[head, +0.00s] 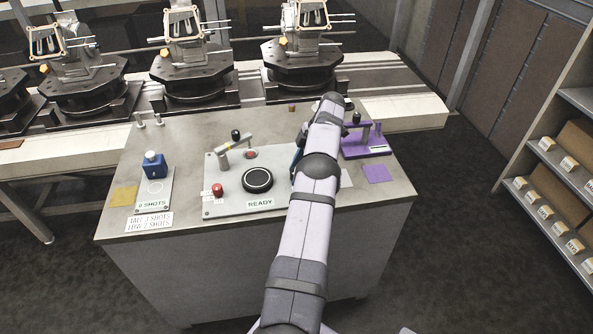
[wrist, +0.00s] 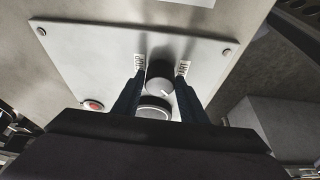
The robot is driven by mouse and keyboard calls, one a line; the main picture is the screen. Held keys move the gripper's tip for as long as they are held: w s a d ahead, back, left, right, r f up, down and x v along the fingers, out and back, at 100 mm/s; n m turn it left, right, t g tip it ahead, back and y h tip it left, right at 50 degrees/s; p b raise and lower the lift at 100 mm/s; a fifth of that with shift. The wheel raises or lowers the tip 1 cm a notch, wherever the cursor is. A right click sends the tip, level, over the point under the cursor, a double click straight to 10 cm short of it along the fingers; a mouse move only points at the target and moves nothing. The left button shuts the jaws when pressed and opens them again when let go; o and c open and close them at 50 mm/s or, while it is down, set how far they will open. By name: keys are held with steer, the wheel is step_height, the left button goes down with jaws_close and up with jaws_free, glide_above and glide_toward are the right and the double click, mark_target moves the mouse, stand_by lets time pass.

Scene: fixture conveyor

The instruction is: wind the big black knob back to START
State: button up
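A round dark grey knob (wrist: 159,76) shows in the wrist view on the light panel. A label ending in "ART" (wrist: 183,69) is right of it and a partly covered label (wrist: 139,64) is left of it. A small white mark shows on the knob's lower right edge. My gripper (wrist: 159,84) has one finger on each side of the knob, with narrow gaps; I cannot tell if they touch. A black disc with a pale ring (head: 257,180) is in plain view on the panel (head: 231,206).
A red button (head: 217,189) and a READY sign (head: 260,203) are on the panel. A blue bottle-like object (head: 153,166) is left; a purple fixture (head: 366,145) is right. Conveyor machines (head: 197,75) line the back.

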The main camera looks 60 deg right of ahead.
steer(key=shift+o, duration=0.9)
steer(key=shift+r, duration=0.15)
steer(key=shift+r, duration=0.25)
step_height(320, 180, up, 8)
steer(key=shift+f+p, duration=0.2)
steer(key=shift+p, duration=0.9)
steer(key=shift+r+p, duration=0.85)
